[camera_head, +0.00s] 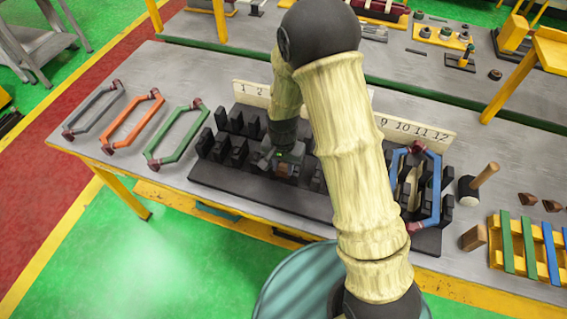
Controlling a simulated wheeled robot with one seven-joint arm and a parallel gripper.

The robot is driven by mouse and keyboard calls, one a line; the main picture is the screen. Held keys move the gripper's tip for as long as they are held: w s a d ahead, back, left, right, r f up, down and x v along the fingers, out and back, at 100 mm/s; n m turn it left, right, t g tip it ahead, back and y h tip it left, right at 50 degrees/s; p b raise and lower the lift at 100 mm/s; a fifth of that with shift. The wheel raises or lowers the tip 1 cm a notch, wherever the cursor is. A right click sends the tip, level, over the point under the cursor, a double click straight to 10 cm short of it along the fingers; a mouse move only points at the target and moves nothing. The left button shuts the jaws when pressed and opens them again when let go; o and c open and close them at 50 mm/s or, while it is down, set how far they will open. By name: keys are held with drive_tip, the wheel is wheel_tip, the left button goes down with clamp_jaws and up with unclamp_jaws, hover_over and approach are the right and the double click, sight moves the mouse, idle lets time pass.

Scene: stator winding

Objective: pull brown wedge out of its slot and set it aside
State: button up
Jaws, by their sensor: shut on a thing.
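My gripper (286,176) is low over the middle of the black slotted stator block (262,198), among its upright teeth. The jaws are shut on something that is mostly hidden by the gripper. By its place at the slots it appears to be the brown wedge, but its shape and how deep it sits cannot be made out. The numbered white strip (415,131) stands behind the block, and my arm covers its middle. A blue coil (434,185) sits over teeth at the block's right end.
Grey (93,108), orange (133,120) and green (176,135) coils lie on the table to the left. A mallet (478,183), loose brown wedges (526,198), a wooden block (473,238) and a yellow rack (494,240) with coloured strips occupy the right.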

sight(283, 168)
drive_tip(key=o, duration=1)
drive_tip(key=shift+w, duration=0.1)
drive_tip(key=shift+o, duration=0.2)
drive_tip(key=shift+w+r, duration=0.15)
drive_tip(key=shift+r, duration=0.4)
wheel_tip(283, 168, up, 16)
drive_tip(key=b, duration=0.2)
drive_tip(key=shift+s+r, duration=0.15)
drive_tip(key=shift+s, duration=0.05)
drive_tip(key=s+d+f+n+t, duration=0.2)
drive_tip(key=s+d+f+n, duration=0.1)
drive_tip(key=s+d, duration=0.8)
drive_tip(key=d+n, duration=0.1)
drive_tip(key=d, duration=0.2)
drive_tip(key=shift+f+t, duration=0.15)
drive_tip(key=shift+t, duration=0.15)
